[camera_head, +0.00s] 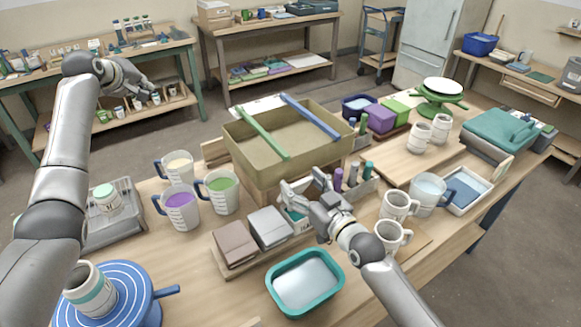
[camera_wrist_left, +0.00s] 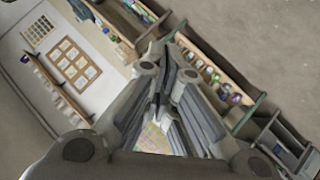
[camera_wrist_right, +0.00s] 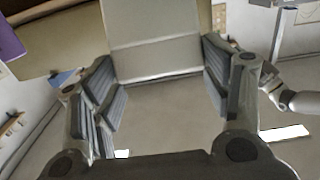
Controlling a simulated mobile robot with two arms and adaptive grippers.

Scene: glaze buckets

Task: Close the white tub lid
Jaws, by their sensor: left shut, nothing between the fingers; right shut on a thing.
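The white tub (camera_head: 299,222), with teal marking on its side, stands behind the grey blocks, partly hidden by my right gripper (camera_head: 300,196). My right gripper's fingers are apart around a pale flat panel, which seems to be the white tub lid (camera_wrist_right: 155,45). In the head view the lid's angle on the tub is too small and covered to tell. My left gripper (camera_head: 147,90) is shut and empty, raised at the upper left, far from the tub.
A large tan basin (camera_head: 250,165) with green and blue bars stands just behind the tub. White mugs (camera_head: 393,240) stand to the right, purple and green pitchers (camera_head: 180,208) to the left.

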